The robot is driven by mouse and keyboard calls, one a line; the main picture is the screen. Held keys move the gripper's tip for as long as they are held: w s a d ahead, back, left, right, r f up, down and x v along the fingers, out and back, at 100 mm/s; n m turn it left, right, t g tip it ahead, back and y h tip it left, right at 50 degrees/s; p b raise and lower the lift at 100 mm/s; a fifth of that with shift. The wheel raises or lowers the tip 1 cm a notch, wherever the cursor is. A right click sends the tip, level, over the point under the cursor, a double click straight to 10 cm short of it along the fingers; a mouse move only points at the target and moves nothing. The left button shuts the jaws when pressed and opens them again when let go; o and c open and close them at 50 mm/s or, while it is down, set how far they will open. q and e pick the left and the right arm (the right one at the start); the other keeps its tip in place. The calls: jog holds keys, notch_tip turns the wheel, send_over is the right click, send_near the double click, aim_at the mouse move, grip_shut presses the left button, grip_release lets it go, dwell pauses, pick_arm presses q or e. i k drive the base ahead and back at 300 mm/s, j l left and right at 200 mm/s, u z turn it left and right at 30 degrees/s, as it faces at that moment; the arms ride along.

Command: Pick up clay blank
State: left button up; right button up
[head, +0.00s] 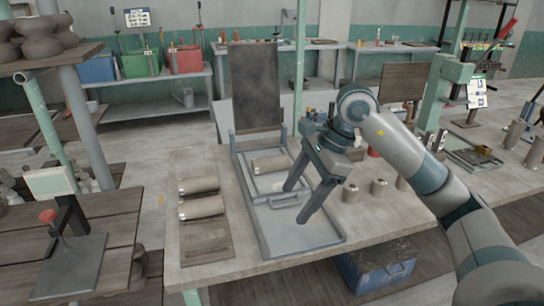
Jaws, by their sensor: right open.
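Two grey-brown clay blanks, cylinders lying on their sides, rest on a wooden board (207,245) at the left of the table: a far one (199,185) and a near one (201,208). Another lying cylinder (271,164) sits in the back part of a grey metal tray-like frame (262,236). My right gripper (297,204) hangs over the right side of this frame, fingers apart and pointing down-left, with nothing between them. It is to the right of the blanks on the board and apart from them. My left gripper is not in view.
A dark upright panel (256,88) stands behind the frame. Short upright cylinders (351,192) stand right of my gripper, partly near my arm. A green post (299,60) rises behind. A side bench with a small press (66,215) is at left. The frame's front surface is clear.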

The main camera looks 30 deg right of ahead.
aim_at(281, 162)
jog(key=i+l, duration=1.05)
